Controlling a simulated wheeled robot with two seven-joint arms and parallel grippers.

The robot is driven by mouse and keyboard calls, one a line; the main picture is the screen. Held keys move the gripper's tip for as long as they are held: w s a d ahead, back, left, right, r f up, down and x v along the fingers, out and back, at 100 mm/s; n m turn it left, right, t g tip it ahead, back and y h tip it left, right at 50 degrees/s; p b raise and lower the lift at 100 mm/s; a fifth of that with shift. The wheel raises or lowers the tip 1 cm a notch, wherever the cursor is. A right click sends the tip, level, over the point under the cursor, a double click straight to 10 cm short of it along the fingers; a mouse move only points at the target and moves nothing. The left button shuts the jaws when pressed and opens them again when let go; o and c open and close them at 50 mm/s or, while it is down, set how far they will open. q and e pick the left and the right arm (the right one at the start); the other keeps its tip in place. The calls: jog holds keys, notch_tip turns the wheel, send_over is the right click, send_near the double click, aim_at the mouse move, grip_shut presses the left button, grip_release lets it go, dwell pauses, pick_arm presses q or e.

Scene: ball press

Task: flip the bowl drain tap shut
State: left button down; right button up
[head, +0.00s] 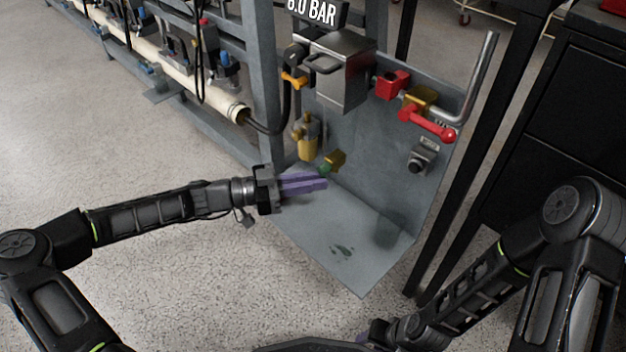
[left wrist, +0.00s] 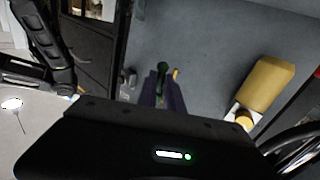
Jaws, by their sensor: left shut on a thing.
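The bowl drain tap shows in the head view as a small brass body (head: 336,159) with a green handle (head: 326,169), below the brass filter bowl (head: 307,145). My left gripper (head: 322,183) has its purple fingers at the green handle. In the left wrist view, the green handle (left wrist: 162,68) stands at the tips of the fingers (left wrist: 162,88), which are closed on it. The fingers partly hide the tap, so the lever's exact angle is unclear. My right gripper (head: 368,337) is at the bottom edge of the head view, its fingers mostly hidden.
A grey post (head: 263,90) stands left of the panel.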

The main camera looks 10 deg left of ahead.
pick_arm(q)
jog(key=n, duration=0.2)
jog(key=d+n+t+h+p, duration=0.1)
jog(key=s+n+t+h, duration=0.1)
jog(key=n, duration=0.1)
jog(key=shift+d+f+n+p, duration=0.1)
jog(key=shift+d+n+p, duration=0.05)
jog(key=shift+n+p, duration=0.15)
jog(key=c, duration=1.5)
grip_release()
